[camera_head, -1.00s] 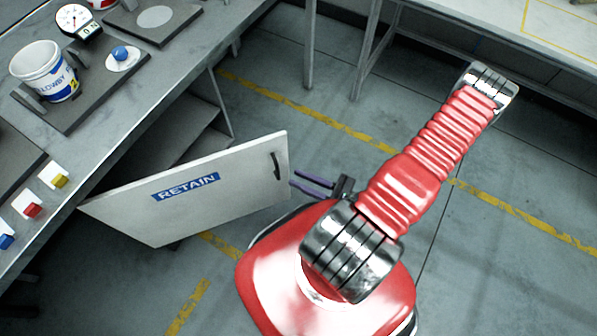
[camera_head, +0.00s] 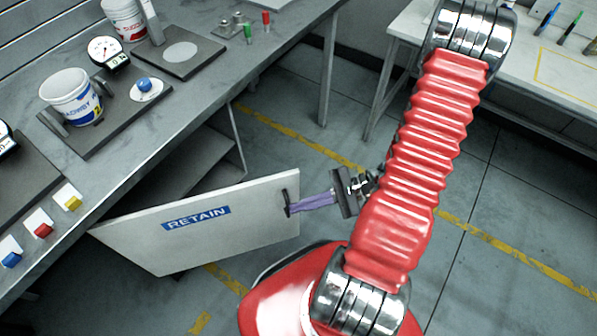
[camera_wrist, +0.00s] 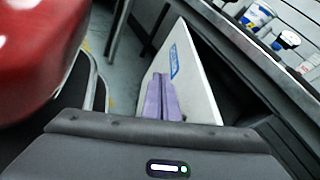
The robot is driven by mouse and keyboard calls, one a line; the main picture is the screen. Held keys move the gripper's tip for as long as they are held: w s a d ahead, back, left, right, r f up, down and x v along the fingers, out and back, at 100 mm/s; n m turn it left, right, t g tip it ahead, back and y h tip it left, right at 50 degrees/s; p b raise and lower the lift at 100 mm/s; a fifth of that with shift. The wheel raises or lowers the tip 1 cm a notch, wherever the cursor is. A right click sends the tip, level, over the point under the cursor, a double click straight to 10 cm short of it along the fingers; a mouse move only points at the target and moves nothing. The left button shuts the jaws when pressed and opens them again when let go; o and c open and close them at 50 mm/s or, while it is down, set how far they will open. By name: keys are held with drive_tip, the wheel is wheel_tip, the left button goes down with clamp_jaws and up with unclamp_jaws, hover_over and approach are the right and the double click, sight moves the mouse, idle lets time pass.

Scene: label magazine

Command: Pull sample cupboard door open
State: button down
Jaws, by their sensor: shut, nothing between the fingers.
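The sample cupboard door (camera_head: 255,222) is a white panel with a blue RETAIN label (camera_head: 196,218). It stands swung out from under the bench, with the cupboard's shelves (camera_head: 205,160) showing behind it. Its dark handle (camera_head: 286,200) is near the free edge. My gripper (camera_head: 290,209) has purple fingers shut together, with nothing between them. Their tips overlap the door face at the handle's lower end; I cannot tell whether they touch it. In the wrist view the shut fingers (camera_wrist: 161,92) lie in front of the door (camera_wrist: 196,82), and the handle is hidden.
The grey bench (camera_head: 125,160) above the cupboard holds a white tub (camera_head: 72,97), a dial gauge (camera_head: 107,52) and coloured switches (camera_head: 43,231). A second table (camera_head: 540,85) stands at the right back. Open floor (camera_head: 300,100) with yellow lines lies between them.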

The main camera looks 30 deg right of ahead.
drive_tip(key=a+r+n+h, duration=0.3)
drive_tip(key=r+n+h, duration=0.3)
drive_tip(key=r, duration=0.8)
drive_tip(key=a+r+n+h, duration=0.3)
drive_tip(key=r+n+h, duration=0.4)
drive_tip(key=r+n, duration=0.5)
wheel_tip(320, 180, up, 3)
drive_tip(key=shift+w+a+f+h, duration=0.1)
drive_tip(key=shift+w+a+h, duration=0.2)
drive_tip(key=shift+w+a, duration=0.05)
drive_tip(key=shift+a, duration=0.1)
